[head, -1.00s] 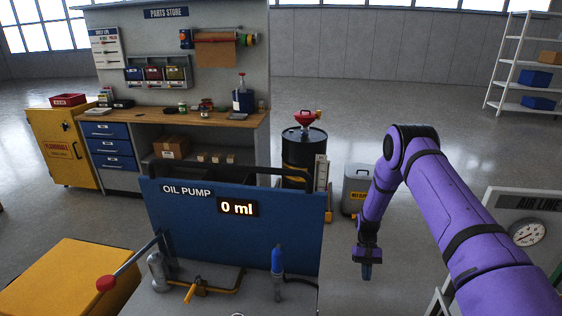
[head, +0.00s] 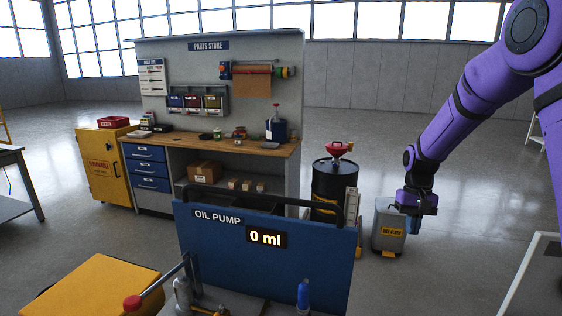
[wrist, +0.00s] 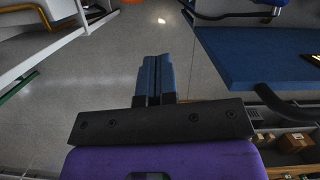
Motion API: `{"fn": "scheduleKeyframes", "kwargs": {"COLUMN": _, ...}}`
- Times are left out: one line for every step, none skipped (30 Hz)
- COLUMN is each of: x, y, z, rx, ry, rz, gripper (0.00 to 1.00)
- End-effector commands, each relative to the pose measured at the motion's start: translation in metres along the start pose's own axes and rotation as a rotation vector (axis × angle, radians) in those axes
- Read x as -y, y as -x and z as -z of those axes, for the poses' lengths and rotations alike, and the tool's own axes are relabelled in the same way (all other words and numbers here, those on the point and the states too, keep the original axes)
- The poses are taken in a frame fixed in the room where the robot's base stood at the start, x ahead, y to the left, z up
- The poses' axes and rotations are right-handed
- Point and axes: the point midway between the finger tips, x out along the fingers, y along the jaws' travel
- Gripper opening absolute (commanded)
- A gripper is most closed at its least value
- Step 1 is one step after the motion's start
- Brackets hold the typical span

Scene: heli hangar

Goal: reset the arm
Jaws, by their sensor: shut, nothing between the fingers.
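My purple arm reaches in from the right of the head view. My gripper (head: 413,225) points down, in front of a grey bin and right of the black drum. In the wrist view my gripper (wrist: 156,62) shows its two blue fingers pressed together, with bare floor behind them. It is shut and empty.
The blue oil pump panel (head: 225,260), reading 0 ml, stands in front. The black drum (head: 330,190) with a red funnel (head: 337,149) and the grey bin (head: 384,240) are behind it. A parts store bench (head: 215,147) stands further back. Open floor lies at the right.

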Motion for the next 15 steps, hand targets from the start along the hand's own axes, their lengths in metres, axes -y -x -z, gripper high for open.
{"fn": "scheduleKeyframes", "kwargs": {"x": 0.002, "y": 0.017, "z": -0.012, "rx": -0.029, "ry": 0.006, "rz": -0.001, "gripper": 0.0}}
{"fn": "scheduleKeyframes", "kwargs": {"x": 0.003, "y": 0.025, "z": -0.019, "rx": -0.043, "ry": 0.009, "rz": -0.001, "gripper": 0.0}}
{"fn": "scheduleKeyframes", "kwargs": {"x": 0.004, "y": 0.035, "z": -0.028, "rx": -0.062, "ry": 0.013, "rz": -0.002, "gripper": 0.0}}
{"fn": "scheduleKeyframes", "kwargs": {"x": 0.005, "y": 0.043, "z": -0.035, "rx": -0.076, "ry": 0.016, "rz": -0.002, "gripper": 0.0}}
{"fn": "scheduleKeyframes", "kwargs": {"x": 0.006, "y": 0.05, "z": -0.042, "rx": -0.09, "ry": 0.019, "rz": -0.003, "gripper": 0.0}}
{"fn": "scheduleKeyframes", "kwargs": {"x": 0.007, "y": 0.059, "z": -0.051, "rx": -0.108, "ry": 0.023, "rz": -0.003, "gripper": 0.0}}
{"fn": "scheduleKeyframes", "kwargs": {"x": 0.007, "y": 0.066, "z": -0.058, "rx": -0.123, "ry": 0.026, "rz": -0.003, "gripper": 0.0}}
{"fn": "scheduleKeyframes", "kwargs": {"x": 0.008, "y": 0.072, "z": -0.066, "rx": -0.137, "ry": 0.029, "rz": -0.004, "gripper": 0.0}}
{"fn": "scheduleKeyframes", "kwargs": {"x": 0.009, "y": 0.08, "z": -0.076, "rx": -0.156, "ry": 0.033, "rz": -0.004, "gripper": 0.0}}
{"fn": "scheduleKeyframes", "kwargs": {"x": 0.009, "y": 0.086, "z": -0.084, "rx": -0.17, "ry": 0.036, "rz": -0.004, "gripper": 0.0}}
{"fn": "scheduleKeyframes", "kwargs": {"x": 0.01, "y": 0.092, "z": -0.091, "rx": -0.183, "ry": 0.038, "rz": -0.004, "gripper": 0.0}}
{"fn": "scheduleKeyframes", "kwargs": {"x": 0.011, "y": 0.099, "z": -0.102, "rx": -0.202, "ry": 0.042, "rz": -0.005, "gripper": 0.0}}
{"fn": "scheduleKeyframes", "kwargs": {"x": 0.011, "y": 0.104, "z": -0.11, "rx": -0.216, "ry": 0.045, "rz": -0.005, "gripper": 0.0}}
{"fn": "scheduleKeyframes", "kwargs": {"x": 0.012, "y": 0.109, "z": -0.117, "rx": -0.23, "ry": 0.049, "rz": -0.005, "gripper": 0.0}}
{"fn": "scheduleKeyframes", "kwargs": {"x": 0.013, "y": 0.115, "z": -0.128, "rx": -0.248, "ry": 0.053, "rz": -0.005, "gripper": 0.0}}
